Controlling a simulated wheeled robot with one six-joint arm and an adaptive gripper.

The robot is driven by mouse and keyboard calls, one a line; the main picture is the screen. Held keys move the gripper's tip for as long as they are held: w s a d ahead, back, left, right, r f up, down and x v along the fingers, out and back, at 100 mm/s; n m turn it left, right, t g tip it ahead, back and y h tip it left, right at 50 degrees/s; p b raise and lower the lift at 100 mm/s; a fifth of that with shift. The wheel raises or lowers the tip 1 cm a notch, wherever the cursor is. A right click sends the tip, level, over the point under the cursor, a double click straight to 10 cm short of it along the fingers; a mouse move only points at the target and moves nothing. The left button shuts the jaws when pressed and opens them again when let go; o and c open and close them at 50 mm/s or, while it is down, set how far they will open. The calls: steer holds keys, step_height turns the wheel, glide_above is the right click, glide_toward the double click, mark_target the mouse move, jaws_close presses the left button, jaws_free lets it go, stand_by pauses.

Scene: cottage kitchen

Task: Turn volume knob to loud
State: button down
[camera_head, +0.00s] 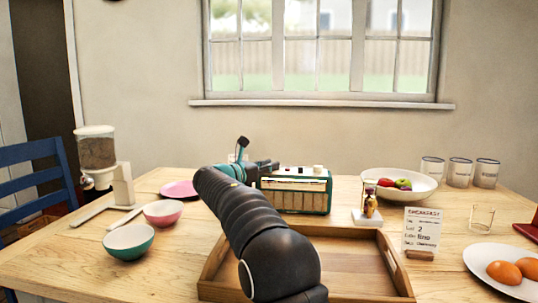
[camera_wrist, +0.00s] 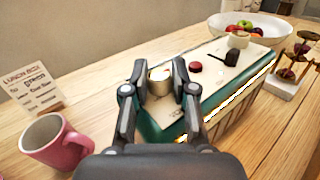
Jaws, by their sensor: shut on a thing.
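The radio (camera_head: 303,200) is a teal box with a cream top and a slatted front. It stands on the table behind the wooden tray in the head view. In the wrist view its cream top (camera_wrist: 212,72) carries a gold-cream knob (camera_wrist: 160,82) at the near end. My gripper (camera_wrist: 165,74) is shut on this knob, one finger on each side. A red button (camera_wrist: 196,67), a black switch (camera_wrist: 233,55) and a second cream knob (camera_wrist: 240,40) sit further along the top. Any markings by the held knob are too small to read.
A wooden tray (camera_head: 392,262) lies under my arm. A fruit bowl (camera_head: 420,189) and a small figure stand (camera_head: 366,217) are right of the radio. A pink mug (camera_wrist: 55,146) and a card (camera_wrist: 38,92) are left of it in the wrist view.

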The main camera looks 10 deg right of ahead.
steer(key=shift+w+r+m+g+h+p, duration=0.1)
steer(key=shift+r+m+g+h+p, duration=0.25)
steer(key=shift+g+p, duration=0.15)
steer(key=shift+f+m+g+h, duration=0.35)
steer(key=shift+m+g+h, duration=0.2)
steer(key=shift+m+g, duration=0.35)
steer(key=c, duration=0.9)
jaws_free()
steer(key=shift+a, duration=0.1)
steer(key=v, duration=1.2)
steer(key=shift+r, duration=0.1)
